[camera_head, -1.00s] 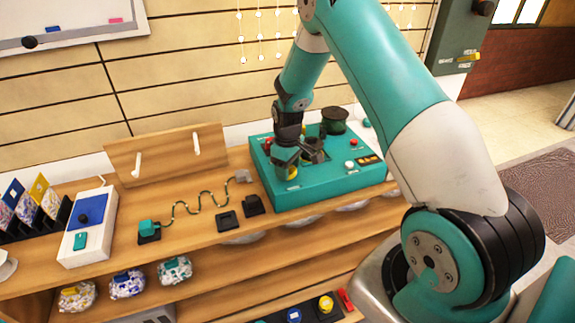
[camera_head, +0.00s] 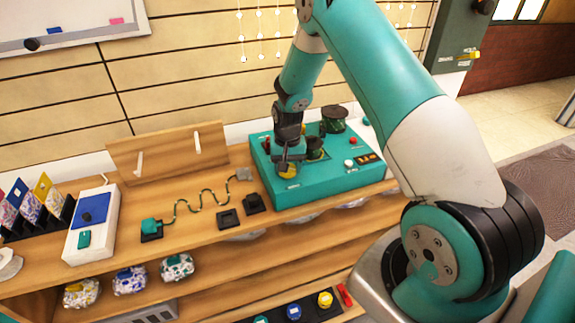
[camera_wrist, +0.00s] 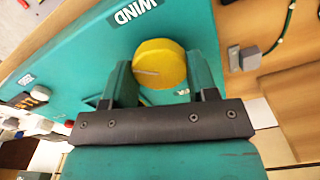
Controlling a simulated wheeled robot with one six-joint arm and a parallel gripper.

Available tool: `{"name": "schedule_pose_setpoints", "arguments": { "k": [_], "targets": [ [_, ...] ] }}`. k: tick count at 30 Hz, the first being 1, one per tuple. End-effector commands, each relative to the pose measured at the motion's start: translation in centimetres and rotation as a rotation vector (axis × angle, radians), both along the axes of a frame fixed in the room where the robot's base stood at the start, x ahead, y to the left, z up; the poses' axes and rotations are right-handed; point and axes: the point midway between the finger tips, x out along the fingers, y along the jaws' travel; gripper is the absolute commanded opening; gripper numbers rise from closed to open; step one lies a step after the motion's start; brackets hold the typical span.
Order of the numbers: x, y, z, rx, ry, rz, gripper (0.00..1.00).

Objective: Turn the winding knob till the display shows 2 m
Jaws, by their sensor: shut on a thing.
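The teal winding machine (camera_head: 325,185) stands on the wooden counter. Its yellow winding knob (camera_wrist: 160,65) is round with a pale line mark, beside the word WIND. The knob also shows in the head view (camera_head: 289,172), partly covered by my gripper. My gripper (camera_wrist: 160,78) is shut on the knob, one teal finger on each side. It also shows in the head view (camera_head: 288,165), pointing down at the machine's front left. The display (camera_head: 369,159) at the machine's right has orange digits, too small to read. It is cut small in the wrist view (camera_wrist: 38,95).
A dark spool (camera_head: 334,118) stands at the machine's back. A white button (camera_head: 349,164) and red button (camera_head: 351,140) sit near the display. A green wavy cord (camera_head: 203,195) and black blocks (camera_head: 229,219) lie to the left. A white box (camera_head: 92,225) stands farther left.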

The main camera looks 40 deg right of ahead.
Motion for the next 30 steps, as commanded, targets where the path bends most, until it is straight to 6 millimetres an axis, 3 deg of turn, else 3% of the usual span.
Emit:
{"name": "schedule_pose_setpoints", "arguments": {
  "k": [30],
  "targets": [
    [0.11, -0.05, 0.12, -0.001, -0.003, -0.966, 0.29]
  ]
}}
